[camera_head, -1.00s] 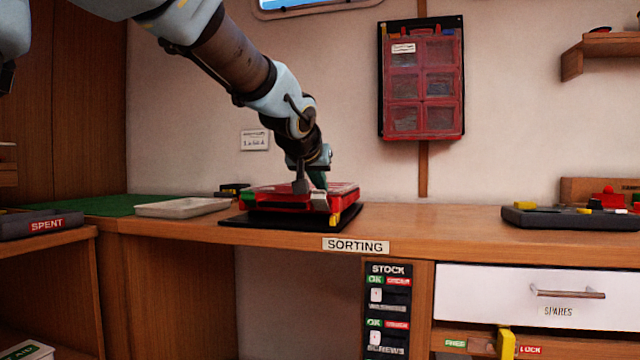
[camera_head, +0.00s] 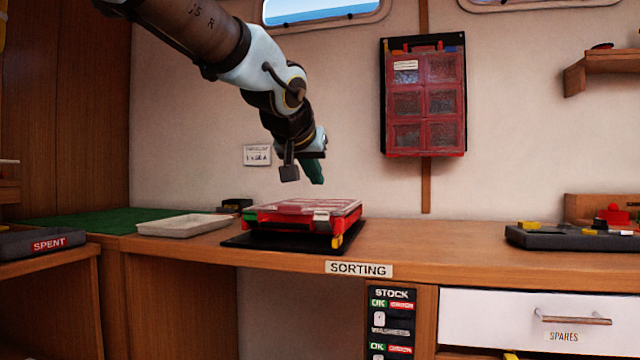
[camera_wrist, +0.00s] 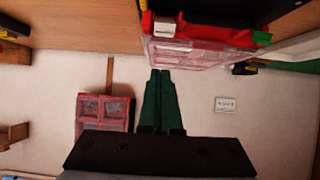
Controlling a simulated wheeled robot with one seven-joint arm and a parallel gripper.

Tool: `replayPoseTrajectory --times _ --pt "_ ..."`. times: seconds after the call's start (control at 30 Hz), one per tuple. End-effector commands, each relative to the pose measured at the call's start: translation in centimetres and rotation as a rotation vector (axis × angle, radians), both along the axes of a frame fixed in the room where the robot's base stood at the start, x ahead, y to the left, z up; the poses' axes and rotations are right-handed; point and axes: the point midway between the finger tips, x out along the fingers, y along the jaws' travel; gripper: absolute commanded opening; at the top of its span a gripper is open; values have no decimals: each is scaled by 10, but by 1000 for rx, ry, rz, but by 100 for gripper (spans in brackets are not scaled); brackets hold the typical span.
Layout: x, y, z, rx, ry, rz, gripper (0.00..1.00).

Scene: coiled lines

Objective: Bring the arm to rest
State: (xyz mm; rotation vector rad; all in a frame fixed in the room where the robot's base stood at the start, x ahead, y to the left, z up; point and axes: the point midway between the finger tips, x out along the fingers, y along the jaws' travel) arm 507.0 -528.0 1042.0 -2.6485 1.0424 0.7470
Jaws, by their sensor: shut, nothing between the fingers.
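My gripper (camera_head: 314,180) hangs in the air a little above the red sorting case on the counter, apart from it. Its green fingers are shut with nothing between them. They also show in the wrist view (camera_wrist: 158,78), pointing toward the case. The red case (camera_head: 300,222) has a clear lid that looks closed and lies on a black mat (camera_head: 240,242) on the counter. In the wrist view the case (camera_wrist: 190,50) is at the top, upside down.
A white tray (camera_head: 185,226) and a green mat (camera_head: 75,219) lie to the left. A red compartment case (camera_head: 424,95) hangs on the wall. A dark tray (camera_head: 560,241) with small parts is at the right. The counter (camera_head: 440,240) between is clear.

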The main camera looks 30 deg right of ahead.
Motion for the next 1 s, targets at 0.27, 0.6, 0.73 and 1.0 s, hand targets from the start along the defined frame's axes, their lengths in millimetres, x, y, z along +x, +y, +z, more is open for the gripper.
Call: replayPoseTrajectory --times 0.27,0.6,0.73,1.0 --pt "-5 5 2 2 1 1 0" --pt "-5 4 2 1 1 0 0" --pt "2 12 -9 18 14 18 0" --pt "48 109 -125 184 187 196 0"
